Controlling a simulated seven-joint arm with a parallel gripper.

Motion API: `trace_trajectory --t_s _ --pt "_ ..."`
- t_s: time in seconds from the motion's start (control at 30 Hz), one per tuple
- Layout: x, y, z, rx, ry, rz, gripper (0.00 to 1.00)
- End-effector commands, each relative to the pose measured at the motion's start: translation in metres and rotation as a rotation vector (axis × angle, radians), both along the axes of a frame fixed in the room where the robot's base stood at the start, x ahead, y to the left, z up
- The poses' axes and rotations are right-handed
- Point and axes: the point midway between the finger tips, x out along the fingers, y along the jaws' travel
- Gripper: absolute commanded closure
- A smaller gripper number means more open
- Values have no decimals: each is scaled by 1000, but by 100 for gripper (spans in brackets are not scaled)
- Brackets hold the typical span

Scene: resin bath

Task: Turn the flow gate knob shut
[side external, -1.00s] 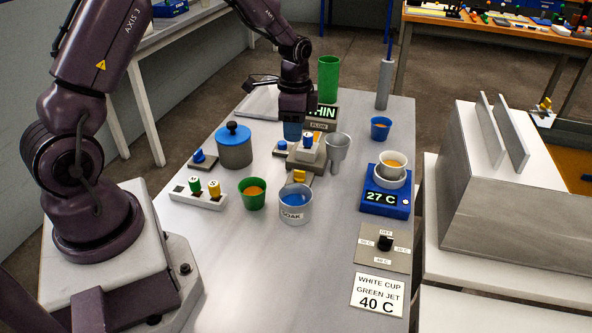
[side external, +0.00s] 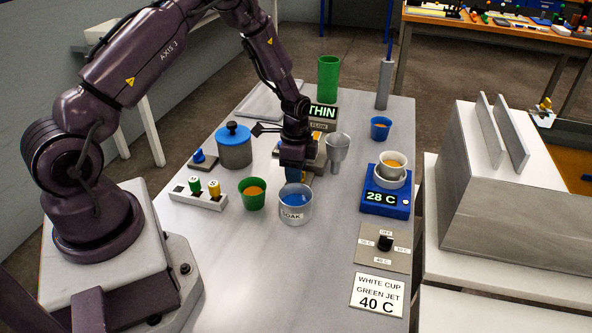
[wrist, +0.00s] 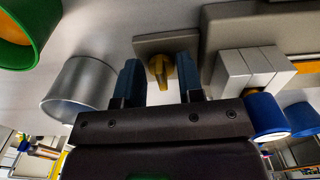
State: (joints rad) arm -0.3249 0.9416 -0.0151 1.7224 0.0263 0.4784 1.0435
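A yellow knob (wrist: 160,68) on a grey plate (wrist: 150,43) shows in the wrist view. I take it for the flow gate knob, though no label on it is readable. My gripper (wrist: 161,82) has its two blue fingers apart, one on each side of the knob, with a visible gap on both sides. In the side view my gripper (side external: 297,172) is low over the table, behind the SOAK cup (side external: 294,212), and hides the knob. A display reading THIN (side external: 323,112) stands at the back, with a partly hidden label below it.
The SOAK cup also shows close by in the wrist view (wrist: 72,88). A green cup (side external: 252,202) stands left of it. A metal funnel-like cup (side external: 337,146) stands to the right, and a blue scale (side external: 379,205) reads 28 C. The front middle of the table is clear.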

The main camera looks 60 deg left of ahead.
Motion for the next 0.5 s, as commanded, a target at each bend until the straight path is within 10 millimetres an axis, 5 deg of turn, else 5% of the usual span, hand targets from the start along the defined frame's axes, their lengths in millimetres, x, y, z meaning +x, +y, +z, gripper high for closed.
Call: trace_trajectory --t_s 0.33,0.5 --pt "0 0 -5 1 -1 0 65" --pt "0 0 -5 1 -1 0 95"
